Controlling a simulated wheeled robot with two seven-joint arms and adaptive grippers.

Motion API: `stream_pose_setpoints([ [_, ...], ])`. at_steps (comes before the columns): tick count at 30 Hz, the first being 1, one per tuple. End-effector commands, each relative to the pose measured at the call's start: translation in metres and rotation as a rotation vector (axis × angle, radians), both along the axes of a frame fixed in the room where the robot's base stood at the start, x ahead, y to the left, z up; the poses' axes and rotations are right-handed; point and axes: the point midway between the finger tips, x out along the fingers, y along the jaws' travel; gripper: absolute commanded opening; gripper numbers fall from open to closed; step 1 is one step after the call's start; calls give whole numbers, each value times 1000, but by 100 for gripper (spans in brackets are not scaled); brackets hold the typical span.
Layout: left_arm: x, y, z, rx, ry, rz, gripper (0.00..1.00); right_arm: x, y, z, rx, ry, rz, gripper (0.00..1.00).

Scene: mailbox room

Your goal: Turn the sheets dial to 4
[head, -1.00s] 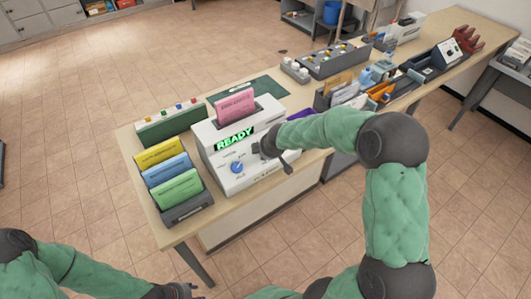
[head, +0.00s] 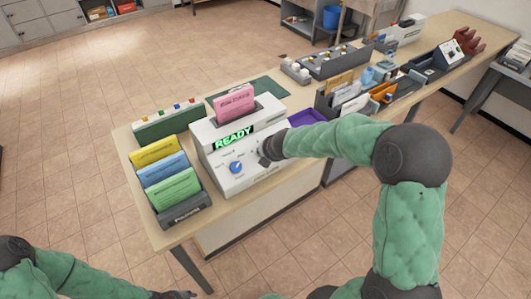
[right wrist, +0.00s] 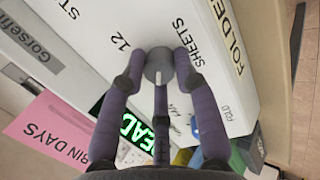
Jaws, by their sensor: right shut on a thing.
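The white folder machine (head: 222,140) stands on the table with a green READY display (head: 233,137) and a pink sheet (head: 235,102) in its top. My right gripper (head: 264,161) is at the machine's front face, right of a blue dial (head: 237,167). In the right wrist view my right gripper (right wrist: 158,70) is shut on the grey sheets dial (right wrist: 158,62), beside the word SHEETS. A pale pointer line shows on the dial, and the number 12 is printed nearby. Other numbers are hidden. My left gripper (head: 176,294) is at the bottom edge, away from the table; its fingers are unclear.
A dark rack (head: 184,218) with yellow, blue and green cards stands left of the machine. A purple tray (head: 308,117) is right of it. A green box with coloured knobs (head: 168,124) is behind. The floor in front of the table is clear.

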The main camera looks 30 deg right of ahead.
Motion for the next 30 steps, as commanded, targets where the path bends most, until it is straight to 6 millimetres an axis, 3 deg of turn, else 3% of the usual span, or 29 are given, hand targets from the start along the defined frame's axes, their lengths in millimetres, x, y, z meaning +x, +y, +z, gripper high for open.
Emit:
stream_pose_setpoints([
  [24,0,0,-3,0,0,0,40,-3,-3,-3,-69,5,92,0],
  [25,0,0,-3,0,0,0,40,-2,-3,-3,-69,5,92,39],
  [27,0,0,-3,0,0,0,40,-2,-3,-3,-69,4,92,54],
  [30,0,0,-3,0,0,0,40,-2,-2,-2,-69,1,93,54],
])
